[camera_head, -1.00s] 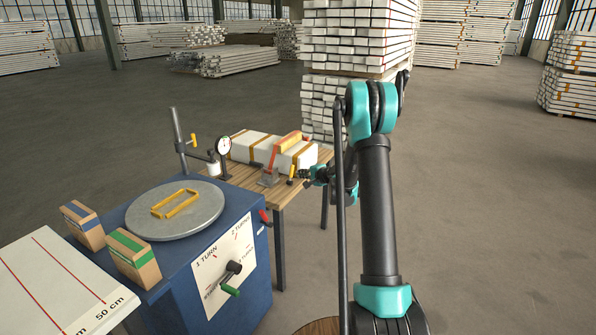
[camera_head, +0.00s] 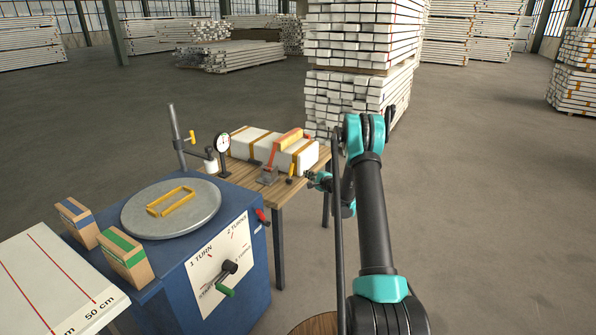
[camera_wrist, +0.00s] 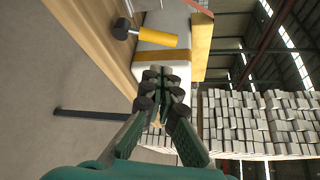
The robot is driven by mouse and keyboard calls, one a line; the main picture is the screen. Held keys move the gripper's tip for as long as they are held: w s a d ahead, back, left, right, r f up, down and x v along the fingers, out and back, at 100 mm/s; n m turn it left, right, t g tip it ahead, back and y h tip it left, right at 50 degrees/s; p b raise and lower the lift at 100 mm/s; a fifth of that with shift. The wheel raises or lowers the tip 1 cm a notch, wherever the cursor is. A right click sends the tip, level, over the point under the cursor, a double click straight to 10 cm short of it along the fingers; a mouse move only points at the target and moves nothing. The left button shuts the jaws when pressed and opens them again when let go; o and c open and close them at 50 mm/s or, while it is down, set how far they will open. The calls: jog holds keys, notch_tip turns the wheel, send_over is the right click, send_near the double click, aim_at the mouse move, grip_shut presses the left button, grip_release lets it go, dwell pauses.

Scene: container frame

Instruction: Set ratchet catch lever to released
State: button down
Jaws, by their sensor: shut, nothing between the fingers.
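On the wooden table, a white block bundle (camera_head: 242,145) bears a ratchet with a long orange-red handle (camera_head: 288,137) and a grey bracket (camera_head: 267,176). A short yellow lever (camera_head: 291,169) stands near the block's close right end. In the wrist view it is a yellow grip (camera_wrist: 157,38) with a dark knob (camera_wrist: 122,28) at one end. I cannot tell for sure that this is the catch lever. My gripper (camera_head: 309,177) is just right of it, at the table's right edge. In the wrist view my gripper (camera_wrist: 165,88) is shut and empty, apart from the yellow grip.
The wooden table (camera_head: 275,192) stands behind a blue machine (camera_head: 185,275) with a round plate, a crank (camera_head: 228,268) and a red lever (camera_head: 262,216). A dial gauge (camera_head: 222,142) stands left of the block. The floor right of the table is clear; stacked beams stand behind.

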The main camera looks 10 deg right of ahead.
aim_at(292, 168)
jog(key=x, duration=1)
jog(key=shift+s+a+r+n+t, duration=0.2)
jog(key=shift+s+a+n+t, duration=0.1)
jog(key=shift+n, duration=0.1)
dwell(0.4)
jog(key=shift+s+a+r+n+t+y, duration=0.2)
jog(key=shift+s+a+n+t, duration=0.25)
jog(key=shift+n, duration=0.3)
jog(key=shift+s+a+r+n+t+y, duration=0.15)
jog(key=shift+s+a+n+t+y, duration=0.1)
jog(key=shift+s+n+t, duration=0.4)
jog(key=shift+s+a+f+g, duration=0.1)
jog(key=shift+s+a+g, duration=0.2)
jog(key=shift+s+a, duration=0.55)
jog(key=shift+s, duration=0.15)
jog(key=shift+s+f, duration=0.1)
